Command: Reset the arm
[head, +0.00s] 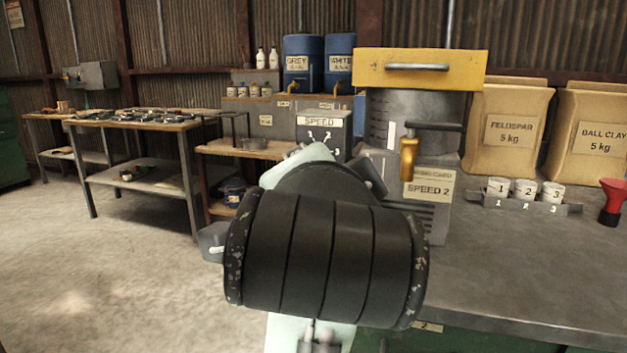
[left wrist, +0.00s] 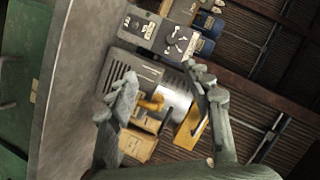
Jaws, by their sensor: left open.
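My left gripper (left wrist: 160,92) is open, with its two grey fingers spread apart and nothing between them. Beyond its fingers in the left wrist view is a grey machine (left wrist: 178,98) with a yellow lid (left wrist: 192,130). In the head view a black ribbed link of my arm fills the middle, and I cannot make out the gripper there. The machine (head: 395,125) stands behind and right of this link, with its yellow lid (head: 420,70) on top. My right gripper is in neither view.
A grey bench (head: 520,270) holds numbered cups (head: 525,190), a red funnel (head: 613,200) and clay bags (head: 508,135). A speed dial box (head: 323,128) stands left of the machine, partly hidden by my arm. A tool table (head: 135,122) is at left. The floor at left is clear.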

